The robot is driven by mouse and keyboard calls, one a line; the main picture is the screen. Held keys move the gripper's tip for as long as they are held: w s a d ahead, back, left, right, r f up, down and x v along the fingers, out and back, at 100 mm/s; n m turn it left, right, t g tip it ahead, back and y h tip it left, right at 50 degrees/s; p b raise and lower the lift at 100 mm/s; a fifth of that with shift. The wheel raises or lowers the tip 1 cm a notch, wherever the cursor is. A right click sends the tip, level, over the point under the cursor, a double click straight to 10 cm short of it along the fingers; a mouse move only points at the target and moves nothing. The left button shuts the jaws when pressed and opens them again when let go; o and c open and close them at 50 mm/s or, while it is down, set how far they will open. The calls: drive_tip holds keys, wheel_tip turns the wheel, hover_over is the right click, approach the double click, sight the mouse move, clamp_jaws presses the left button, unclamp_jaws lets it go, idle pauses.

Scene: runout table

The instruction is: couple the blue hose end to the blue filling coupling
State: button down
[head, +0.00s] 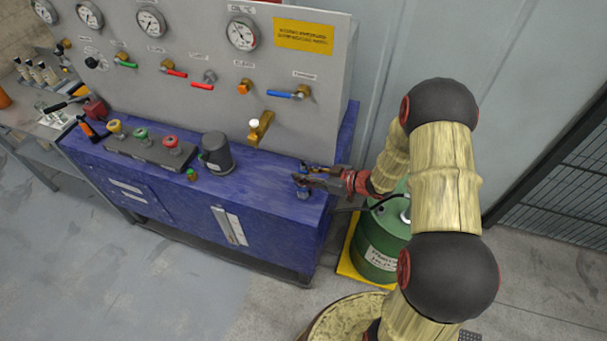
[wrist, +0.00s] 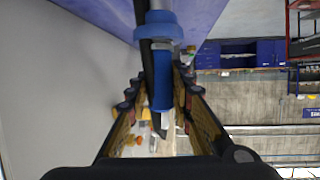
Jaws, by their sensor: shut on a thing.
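My gripper (head: 316,178) reaches in from the right over the right end of the blue bench. In the wrist view, my gripper (wrist: 158,90) is shut on the blue hose end (wrist: 163,72), a blue cylinder between the two fingers. Beyond it are a grey neck and a wider blue collar (wrist: 158,31); I cannot tell whether this collar belongs to the hose end or the filling coupling. In the head view, a small dark blue fitting (head: 302,192) stands on the bench at my fingertips. The fingers partly hide the contact, so I cannot tell whether the parts are joined.
The blue bench (head: 262,200) carries a grey pot (head: 216,153) and a block with coloured knobs (head: 140,147). A gauge panel (head: 190,62) with valves and a brass spout (head: 261,127) rises behind. A green drum (head: 378,250) stands to the right, close below my arm.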

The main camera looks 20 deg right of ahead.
drive_tip(key=c, duration=1.5)
unclamp_jaws()
drive_tip(key=shift+f, duration=0.1)
drive_tip(key=shift+s, duration=0.1)
drive_tip(key=v, duration=1.2)
